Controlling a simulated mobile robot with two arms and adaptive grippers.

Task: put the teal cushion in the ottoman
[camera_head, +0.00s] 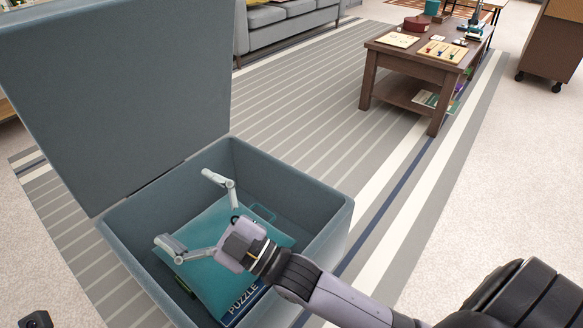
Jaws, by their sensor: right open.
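The blue-grey ottoman (330,232) stands in front of me with its lid (120,90) raised at the left. The teal cushion (205,285) lies inside the ottoman, on or against other things there. My right gripper (184,207) is over the cushion, inside the opening of the ottoman. Its fingers are spread wide with nothing held between them. The gripper and its wrist hide part of the cushion. I cannot tell whether the fingers touch it. My left gripper does not show.
A blue box marked PUZZLE (243,304) lies in the ottoman beside the cushion. A brown coffee table (385,58) with several items stands at the back right. A grey sofa (285,22) is behind. The striped rug (300,110) between them is clear.

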